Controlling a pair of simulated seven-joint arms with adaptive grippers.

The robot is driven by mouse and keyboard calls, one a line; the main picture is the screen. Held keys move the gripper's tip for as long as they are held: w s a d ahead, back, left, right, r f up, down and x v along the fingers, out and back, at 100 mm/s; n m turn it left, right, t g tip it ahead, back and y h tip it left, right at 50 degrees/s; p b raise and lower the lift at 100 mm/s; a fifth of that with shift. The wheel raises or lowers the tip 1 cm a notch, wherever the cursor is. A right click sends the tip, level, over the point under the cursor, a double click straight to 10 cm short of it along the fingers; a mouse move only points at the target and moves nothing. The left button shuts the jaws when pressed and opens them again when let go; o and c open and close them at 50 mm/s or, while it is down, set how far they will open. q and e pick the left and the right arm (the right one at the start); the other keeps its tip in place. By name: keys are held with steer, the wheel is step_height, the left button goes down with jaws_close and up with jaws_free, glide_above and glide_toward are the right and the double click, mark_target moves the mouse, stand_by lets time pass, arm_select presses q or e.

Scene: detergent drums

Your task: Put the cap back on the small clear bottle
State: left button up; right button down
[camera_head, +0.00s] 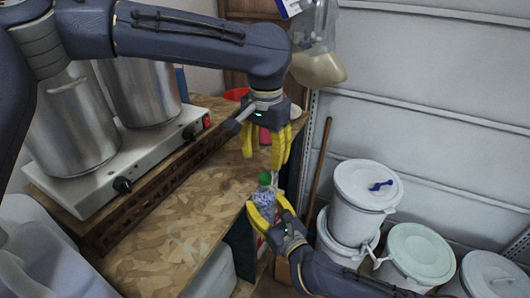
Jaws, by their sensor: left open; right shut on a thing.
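The small clear bottle (263,197) is upright near the right edge of the wooden worktop, between the yellow fingers of my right gripper (266,204), which is shut on it. The green cap (265,178) is at the bottle's top; I cannot tell whether it is fastened or only resting there. My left gripper (263,162) points down just above the cap, its yellow fingers apart, with nothing visibly held between them. The lower part of the bottle is partly hidden by the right gripper's fingers.
A twin hotplate (150,165) with two large steel pots (75,125) stands at the left on the worktop (165,245). A pinkish-red thing (265,136) is behind my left gripper. Lidded white buckets (365,205) stand on the right, near a wooden pole (319,165).

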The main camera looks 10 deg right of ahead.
mark_target(265, 176)
arm_select(q)
steer(key=shift+r+n, duration=0.4)
steer(key=shift+n, duration=0.3)
steer(key=shift+w+f, duration=0.1)
steer(key=shift+f, duration=3.9)
jaws_close()
steer(key=m, duration=0.6)
steer(key=shift+m, duration=0.4)
